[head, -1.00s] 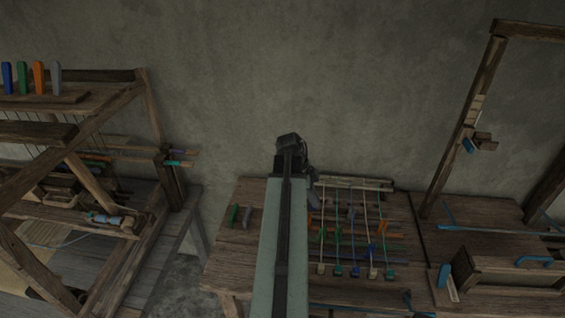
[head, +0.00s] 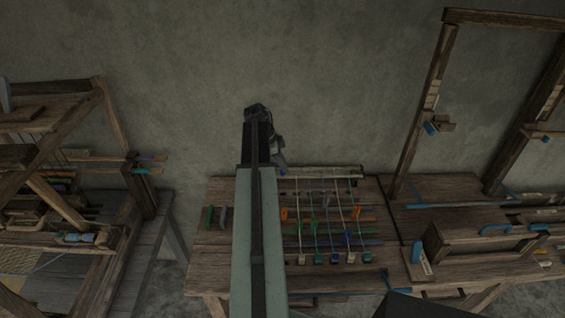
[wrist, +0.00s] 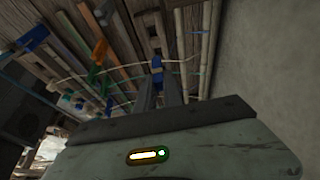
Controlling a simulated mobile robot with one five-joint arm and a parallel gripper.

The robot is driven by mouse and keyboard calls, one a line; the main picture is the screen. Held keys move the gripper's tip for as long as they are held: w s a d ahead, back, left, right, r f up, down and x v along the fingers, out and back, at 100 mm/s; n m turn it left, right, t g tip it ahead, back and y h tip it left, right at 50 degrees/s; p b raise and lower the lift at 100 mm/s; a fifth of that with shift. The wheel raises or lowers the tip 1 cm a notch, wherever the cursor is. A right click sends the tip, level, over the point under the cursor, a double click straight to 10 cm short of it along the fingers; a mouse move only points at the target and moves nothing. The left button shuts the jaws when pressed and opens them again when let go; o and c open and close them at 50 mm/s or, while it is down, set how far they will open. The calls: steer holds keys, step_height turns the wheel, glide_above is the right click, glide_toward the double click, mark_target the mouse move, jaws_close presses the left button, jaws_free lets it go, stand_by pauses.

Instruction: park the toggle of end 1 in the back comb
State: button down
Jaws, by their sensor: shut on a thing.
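My gripper (head: 282,168) is at the back left of the strung threads on the wooden table (head: 222,262). In the wrist view the two fingers of my gripper (wrist: 158,78) are closed on a small blue piece (wrist: 157,64), which looks like a toggle. A pale thread runs past the fingertips there. A pale slatted rail (head: 335,171) lies along the table's back edge; it may be the back comb, but its slots are too small to make out.
Orange clips (head: 354,212) and several crossing rods lie among the threads. Green and grey pieces (head: 209,217) stand at the table's left. A wooden loom frame (head: 118,130) stands at left, and a tall post frame (head: 424,110) at right. A bare wall is behind the table.

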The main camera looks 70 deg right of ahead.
steer(key=b, duration=0.9)
glide_above(287, 193)
steer(key=w, duration=0.2)
steer(key=f, duration=0.8)
steer(key=shift+s+a+f, duration=0.25)
steer(key=shift+a+f, duration=0.05)
steer(key=shift+f, duration=0.1)
steer(key=shift+f, duration=0.1)
steer(key=shift+f+b, duration=1.75)
steer(key=shift+f, duration=0.05)
steer(key=shift+r, duration=0.1)
steer(key=c, duration=1.4)
jaws_free()
steer(key=shift+r, duration=0.1)
